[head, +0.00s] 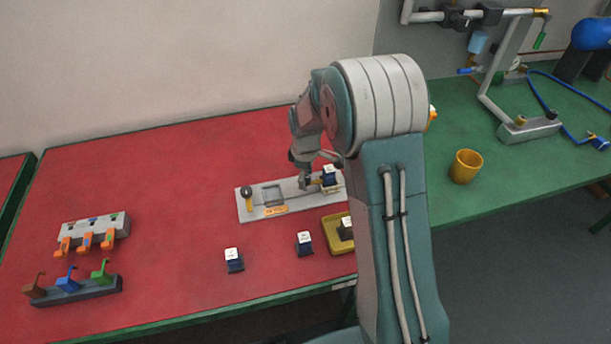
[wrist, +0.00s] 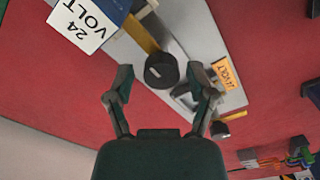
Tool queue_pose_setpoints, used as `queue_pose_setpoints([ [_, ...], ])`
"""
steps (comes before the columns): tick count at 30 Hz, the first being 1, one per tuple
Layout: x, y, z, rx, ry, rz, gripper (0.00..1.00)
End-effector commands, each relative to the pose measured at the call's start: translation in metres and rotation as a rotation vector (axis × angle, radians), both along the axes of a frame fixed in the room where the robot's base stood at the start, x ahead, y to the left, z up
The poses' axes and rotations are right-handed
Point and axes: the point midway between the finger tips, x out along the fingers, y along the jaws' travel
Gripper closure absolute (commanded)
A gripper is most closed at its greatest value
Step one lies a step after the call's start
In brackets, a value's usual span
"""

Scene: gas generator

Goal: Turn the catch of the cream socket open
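A pale grey-cream socket board (head: 290,203) lies on the red table. A black round catch knob (wrist: 161,70) with a yellow bar (wrist: 139,33) shows in the wrist view. A blue block with a white "24 VOLT" label (wrist: 84,22) is beside it; in the head view the block (head: 329,174) sits at the board's right end. My gripper (wrist: 161,78) is open, its two fingers on either side of the knob in the picture, with gaps visible. In the head view my gripper (head: 305,182) is low over the board's right half. Contact and depth cannot be told.
A second black knob (head: 246,191), a square recess (head: 272,195) and an orange label (head: 275,211) are on the board's left. Loose blocks (head: 234,260) (head: 304,242) and a yellow tray (head: 335,246) lie in front. Coloured hooks (head: 67,284) stand far left.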

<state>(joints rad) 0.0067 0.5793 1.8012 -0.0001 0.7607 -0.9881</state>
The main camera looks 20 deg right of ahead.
Motion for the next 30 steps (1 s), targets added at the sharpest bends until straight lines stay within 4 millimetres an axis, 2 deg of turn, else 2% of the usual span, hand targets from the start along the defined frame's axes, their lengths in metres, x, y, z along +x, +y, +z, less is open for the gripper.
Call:
queue_pose_setpoints([
  [1, 0.0001, 0.0002, 0.0001, 0.0, 0.0, 0.0, 0.7],
  [3, 0.0001, 0.0002, 0.0001, 0.0, 0.0, 0.0, 1.0],
  [17, 0.0011, 0.0006, -0.0006, 0.0, -0.001, -0.049, 1.0],
  [23, 0.0012, 0.0007, -0.0008, 0.001, -0.002, -0.166, 1.0],
  [30, 0.0013, 0.0007, -0.0008, 0.001, -0.002, -0.38, 1.0],
])
